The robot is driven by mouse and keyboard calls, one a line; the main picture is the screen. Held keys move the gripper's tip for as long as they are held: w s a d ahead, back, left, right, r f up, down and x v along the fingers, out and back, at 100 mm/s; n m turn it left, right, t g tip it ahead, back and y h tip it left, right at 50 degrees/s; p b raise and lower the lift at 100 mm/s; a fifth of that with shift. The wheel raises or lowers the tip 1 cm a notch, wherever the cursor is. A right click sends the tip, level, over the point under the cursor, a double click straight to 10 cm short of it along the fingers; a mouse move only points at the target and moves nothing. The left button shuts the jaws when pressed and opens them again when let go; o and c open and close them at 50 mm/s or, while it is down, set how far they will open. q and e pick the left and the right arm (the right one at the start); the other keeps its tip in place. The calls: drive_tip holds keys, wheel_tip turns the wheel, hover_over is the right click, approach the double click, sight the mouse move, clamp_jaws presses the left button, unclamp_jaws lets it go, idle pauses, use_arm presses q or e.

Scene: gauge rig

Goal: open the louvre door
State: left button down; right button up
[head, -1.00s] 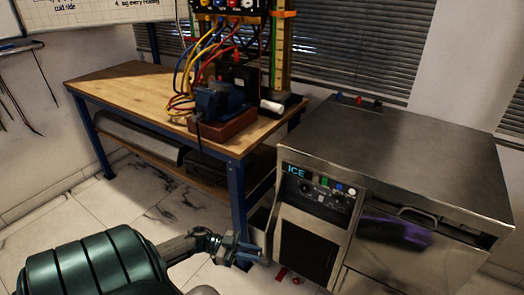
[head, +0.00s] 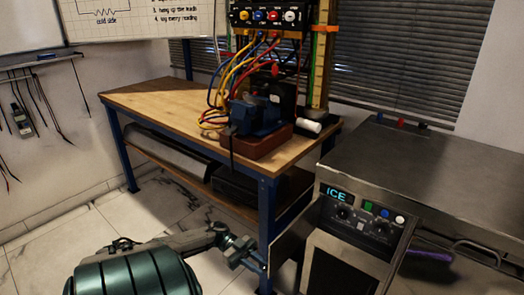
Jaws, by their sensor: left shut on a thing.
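The steel ice machine (head: 345,165) stands at the right, with its "ICE" control panel (head: 362,218) on the front. A plain steel panel (head: 291,238), which looks like the louvre door, stands out at the left of the machine's front, at an angle to it. A dark recess (head: 328,272) shows beside it under the control panel. No slats can be made out. My left gripper (head: 256,263) is shut at the panel's outer edge, low in the head view; the part held is too small to make out.
A wooden workbench (head: 150,103) with blue legs stands behind, close to the panel. It carries a blue vice (head: 258,116) and coloured cables. Tiled floor at the left is clear.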

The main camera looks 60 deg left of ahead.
use_arm(q)
drive_tip(key=shift+a, duration=0.1)
use_arm(e)
drive_tip(key=shift+a+f, duration=0.1)
use_arm(q)
drive_tip(key=c, duration=1.3)
unclamp_jaws()
drive_tip(key=shift+a, duration=0.1)
drive_tip(key=b+v, duration=0.3)
drive_tip(key=v, duration=0.7)
drive_tip(key=shift+a, duration=0.35)
use_arm(e)
drive_tip(key=w+a+f+t+y, duration=0.1)
drive_tip(key=a+f+t, duration=0.1)
drive_tip(key=shift+w+m+t, duration=0.3)
drive_tip(key=shift+w, duration=0.1)
